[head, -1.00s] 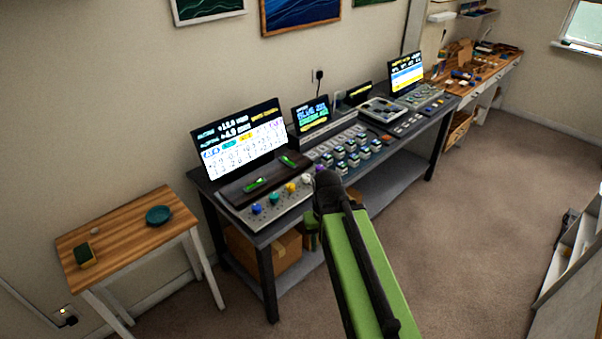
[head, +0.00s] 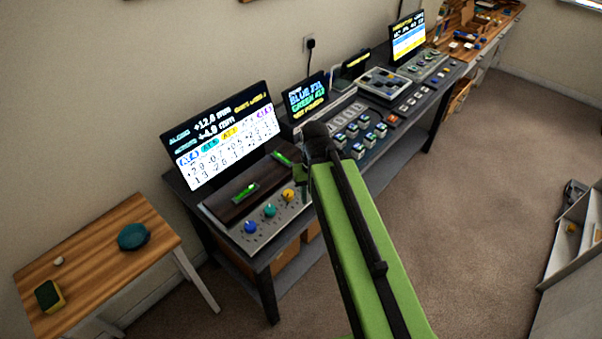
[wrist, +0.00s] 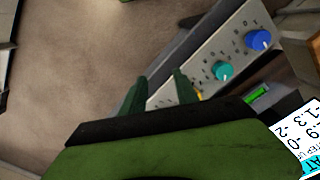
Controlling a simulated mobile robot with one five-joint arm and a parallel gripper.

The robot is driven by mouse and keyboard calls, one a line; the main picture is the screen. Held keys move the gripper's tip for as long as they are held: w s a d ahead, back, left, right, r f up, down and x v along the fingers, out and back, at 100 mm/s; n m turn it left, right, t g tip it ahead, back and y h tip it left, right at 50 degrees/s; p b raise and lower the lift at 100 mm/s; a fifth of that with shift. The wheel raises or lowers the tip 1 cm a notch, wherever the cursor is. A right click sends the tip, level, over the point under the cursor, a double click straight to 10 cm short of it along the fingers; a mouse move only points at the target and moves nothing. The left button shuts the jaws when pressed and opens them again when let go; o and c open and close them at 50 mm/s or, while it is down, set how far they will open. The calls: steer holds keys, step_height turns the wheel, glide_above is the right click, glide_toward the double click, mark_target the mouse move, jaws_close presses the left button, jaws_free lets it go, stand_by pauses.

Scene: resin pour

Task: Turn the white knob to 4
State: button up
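I cannot make out a white knob in either view. A pale panel (head: 259,238) on the dark bench carries a blue knob (head: 250,227), a teal knob (head: 269,209) and a yellow knob (head: 288,195). My arm covers the panel's right part. In the wrist view the blue knob (wrist: 258,40) and teal knob (wrist: 222,70) show on the panel, right of my gripper (wrist: 159,84). Its two dark green fingers are apart with nothing seen between them; the right finger overlaps the panel's edge in the picture.
A screen (head: 225,140) stands behind the panel, with a dark strip (head: 240,193) bearing green lights between. More consoles and button blocks (head: 356,135) line the bench to the right. A small wooden table (head: 95,262) stands at left. The carpet (head: 460,200) in front is clear.

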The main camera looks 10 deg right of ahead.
steer(key=shift+o, duration=1.2)
steer(key=shift+w+r, duration=0.2)
steer(key=shift+o, duration=1)
steer(key=w+d+r+m+p, duration=0.1)
steer(key=w+r+m+p, duration=0.5)
steer(key=w+m, duration=0.1)
steer(key=shift+w+p, duration=0.3)
steer(key=shift+w, duration=0.5)
steer(key=w+r+m+p, duration=0.3)
steer(key=w+m, duration=0.3)
steer(key=shift+m, duration=0.3)
steer(key=f+b, duration=1.7)
steer(key=shift+s+f+b, duration=0.3)
steer(key=shift+f+b, duration=0.1)
steer(key=shift+r, duration=0.1)
